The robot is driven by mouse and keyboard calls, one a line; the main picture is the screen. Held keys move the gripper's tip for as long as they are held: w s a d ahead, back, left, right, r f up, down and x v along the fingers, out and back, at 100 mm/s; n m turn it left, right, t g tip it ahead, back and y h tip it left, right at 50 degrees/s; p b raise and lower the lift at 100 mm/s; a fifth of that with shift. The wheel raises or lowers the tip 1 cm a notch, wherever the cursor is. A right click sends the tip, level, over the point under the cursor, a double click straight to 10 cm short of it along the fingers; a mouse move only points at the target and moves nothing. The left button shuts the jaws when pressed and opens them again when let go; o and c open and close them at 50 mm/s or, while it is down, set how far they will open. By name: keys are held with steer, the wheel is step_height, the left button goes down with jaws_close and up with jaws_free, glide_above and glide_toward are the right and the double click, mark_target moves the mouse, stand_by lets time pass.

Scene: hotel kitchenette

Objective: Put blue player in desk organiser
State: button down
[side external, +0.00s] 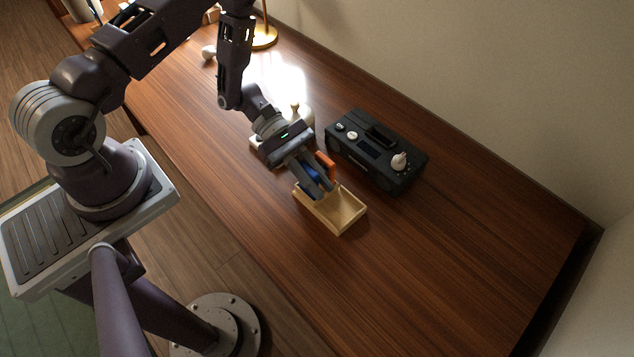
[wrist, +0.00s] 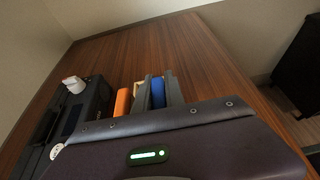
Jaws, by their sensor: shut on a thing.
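The blue player (side external: 313,175) is between the fingers of my gripper (side external: 317,186), which is shut on it. In the wrist view the blue player (wrist: 158,93) shows as a narrow blue edge between the grey fingers (wrist: 161,88). The desk organiser (side external: 343,213) is a light wooden open box on the desk. My fingertips are over its upper-left part in the side view, and its near-right part looks empty. I cannot tell whether the player touches the organiser floor.
An orange item (side external: 326,163) stands upright close beside my fingers; its base is hidden. A black radio-like device (side external: 376,150) with knobs lies to the right. A white object (side external: 297,113) is behind my gripper. A brass lamp base (side external: 265,38) is farther back. The desk's right side is clear.

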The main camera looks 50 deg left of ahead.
steer(key=shift+f, duration=0.2)
steer(key=shift+f, duration=0.1)
steer(key=c, duration=1.4)
jaws_free()
